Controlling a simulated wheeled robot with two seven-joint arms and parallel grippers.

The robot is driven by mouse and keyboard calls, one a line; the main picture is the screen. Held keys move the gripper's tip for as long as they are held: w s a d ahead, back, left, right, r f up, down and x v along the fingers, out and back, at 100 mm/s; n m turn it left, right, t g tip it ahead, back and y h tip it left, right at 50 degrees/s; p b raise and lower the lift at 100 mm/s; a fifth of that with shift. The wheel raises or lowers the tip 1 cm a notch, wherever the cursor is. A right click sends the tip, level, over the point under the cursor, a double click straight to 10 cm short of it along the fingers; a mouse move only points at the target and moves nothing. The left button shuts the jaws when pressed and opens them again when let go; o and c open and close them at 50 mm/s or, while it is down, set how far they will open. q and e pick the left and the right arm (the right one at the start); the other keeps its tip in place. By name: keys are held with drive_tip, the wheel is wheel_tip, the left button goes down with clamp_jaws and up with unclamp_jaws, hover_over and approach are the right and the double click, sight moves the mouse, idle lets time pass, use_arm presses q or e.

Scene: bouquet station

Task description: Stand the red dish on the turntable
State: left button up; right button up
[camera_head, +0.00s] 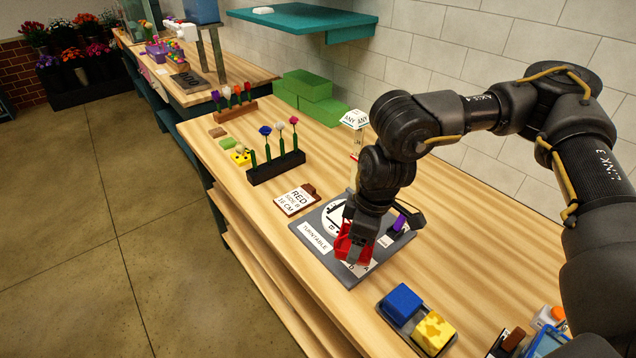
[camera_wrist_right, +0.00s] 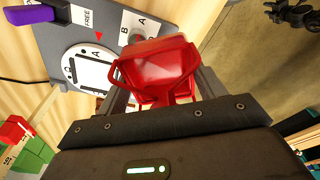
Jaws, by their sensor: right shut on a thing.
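The red dish (camera_head: 352,243) is in my right gripper (camera_head: 357,232), over the near part of the turntable. In the right wrist view the red dish (camera_wrist_right: 158,72) sits between the two fingers of the right gripper (camera_wrist_right: 155,90), tilted toward the camera. The turntable (camera_head: 318,241) is a grey base with a round white plate and printed letters; its plate (camera_wrist_right: 88,72) also shows in the right wrist view, beside the dish. Whether the dish touches the plate I cannot tell. A purple lever (camera_head: 399,222) stands on the base's right side. My left gripper is not in view.
A card reading RED, SIDE B, 16 CM (camera_head: 296,199) lies left of the turntable. A black rack of flowers (camera_head: 276,167) stands farther back. A tray with a blue block (camera_head: 402,304) and a yellow sponge (camera_head: 433,331) is in front. Green blocks (camera_head: 308,90) line the wall.

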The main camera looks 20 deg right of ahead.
drive_tip(key=shift+w+a, duration=0.35)
drive_tip(key=shift+w, duration=0.1)
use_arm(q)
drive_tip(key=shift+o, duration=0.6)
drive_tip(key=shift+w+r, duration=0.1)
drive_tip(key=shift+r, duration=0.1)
use_arm(e)
drive_tip(key=shift+w+a+r, duration=0.15)
drive_tip(key=shift+w, duration=0.25)
drive_tip(key=w+d+m+p, duration=0.1)
drive_tip(key=w+m+p, duration=0.1)
drive_tip(key=w+p, duration=0.1)
drive_tip(key=w+d+f+m+p, duration=0.1)
drive_tip(key=w+d+m+p, duration=0.1)
drive_tip(key=w, duration=0.4)
drive_tip(key=w+d+f+m+p, duration=0.1)
drive_tip(key=w+d+m+p, duration=0.1)
drive_tip(key=w+p, duration=0.2)
drive_tip(key=shift+w+d+h, duration=0.1)
drive_tip(key=shift+w+h, duration=0.1)
drive_tip(key=shift+h, duration=0.2)
drive_tip(key=shift+w+d+f+m+t+p, duration=0.1)
drive_tip(key=shift+d+f+m+t+p, duration=0.25)
drive_tip(key=shift+d+f, duration=0.25)
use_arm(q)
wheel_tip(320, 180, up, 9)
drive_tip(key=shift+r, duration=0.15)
use_arm(e)
drive_tip(key=shift+f, duration=0.1)
